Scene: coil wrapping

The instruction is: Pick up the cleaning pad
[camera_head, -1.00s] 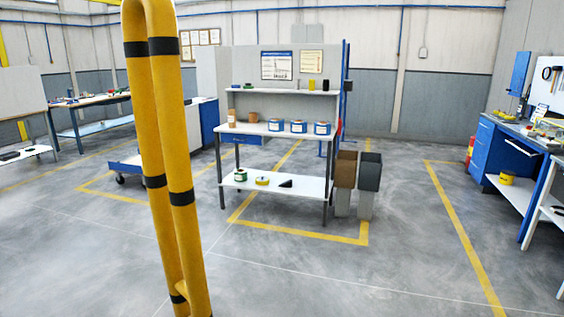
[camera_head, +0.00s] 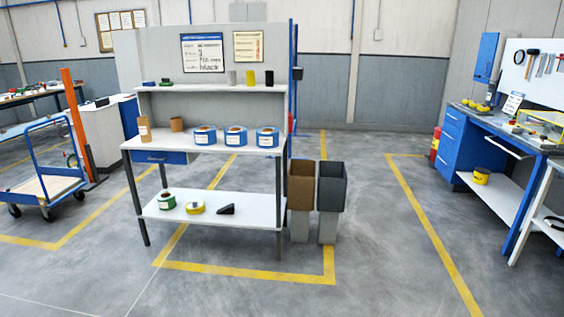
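No object shows clearly enough for me to name it as the cleaning pad. The lower shelf (camera_head: 245,208) carries a green roll (camera_head: 167,200), a yellow roll (camera_head: 195,207) and a black wedge-shaped thing (camera_head: 226,209). Neither of my grippers is in view.
Brown (camera_head: 300,186) and dark grey (camera_head: 332,187) bins stand right of the workbench. A blue cart (camera_head: 45,185) and an orange post (camera_head: 76,125) stand at left. A blue tool bench (camera_head: 475,155) is at right. The floor (camera_head: 250,297) in front is clear, with yellow lines.

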